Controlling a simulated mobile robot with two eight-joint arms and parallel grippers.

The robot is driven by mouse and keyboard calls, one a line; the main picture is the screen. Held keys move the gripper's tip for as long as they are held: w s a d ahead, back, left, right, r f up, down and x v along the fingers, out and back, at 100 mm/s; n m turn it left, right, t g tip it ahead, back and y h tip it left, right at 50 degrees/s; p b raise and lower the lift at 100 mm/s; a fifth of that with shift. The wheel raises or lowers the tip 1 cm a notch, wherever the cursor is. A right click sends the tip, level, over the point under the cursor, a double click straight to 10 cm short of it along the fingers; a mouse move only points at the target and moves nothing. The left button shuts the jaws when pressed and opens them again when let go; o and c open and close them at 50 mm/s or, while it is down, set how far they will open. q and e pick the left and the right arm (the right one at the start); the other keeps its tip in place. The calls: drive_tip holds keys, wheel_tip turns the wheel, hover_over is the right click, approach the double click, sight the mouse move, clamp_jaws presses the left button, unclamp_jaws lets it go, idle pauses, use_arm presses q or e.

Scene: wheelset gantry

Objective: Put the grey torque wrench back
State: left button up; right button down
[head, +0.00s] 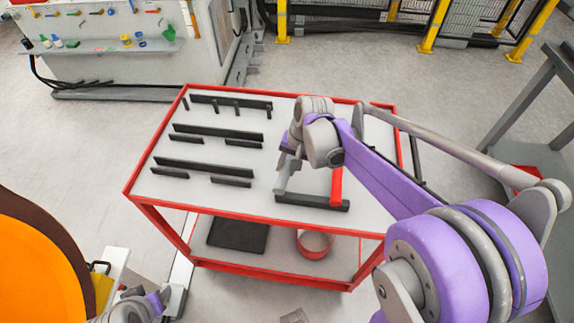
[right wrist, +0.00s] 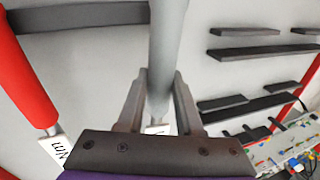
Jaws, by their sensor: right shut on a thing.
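The grey torque wrench shows as a plain grey bar in the head view (head: 282,179) and the right wrist view (right wrist: 168,45). My right gripper (head: 289,155) is shut on it above the red-framed trolley top (head: 225,170); in the right wrist view its fingers (right wrist: 160,98) lie on both sides of the bar. The wrench's far end reaches the dark rail (head: 325,203) at the trolley's front edge; I cannot tell whether it touches. A red-handled tool (head: 336,187) lies to its right, also ending at the rail. My left gripper (head: 150,300) shows only partly, at the bottom left.
Several dark rails and short blocks (head: 205,165) stand on the left half of the trolley top. The lower shelf holds a dark mat (head: 238,235) and a red round container (head: 314,244). A white label (right wrist: 58,148) lies by the red handle.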

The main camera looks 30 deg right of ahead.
drive_tip(key=shift+f+b, duration=0.35)
drive_tip(key=shift+f, duration=0.2)
drive_tip(key=shift+c, duration=2.4)
unclamp_jaws()
drive_tip(key=v, duration=1.1)
drive_tip(key=s+a+f+n+t+h+p, duration=0.1)
drive_tip(key=s+a+f+n, duration=0.2)
drive_tip(key=s, duration=0.4)
drive_tip(key=s+a+f+n+t+h+p, duration=0.1)
drive_tip(key=s+a+f+n+t, duration=0.1)
drive_tip(key=s+a+f+n, duration=0.2)
drive_tip(key=s+f+n, duration=0.1)
drive_tip(key=s, duration=0.2)
drive_tip(key=shift+s+a, duration=0.2)
drive_tip(key=shift+s, duration=0.2)
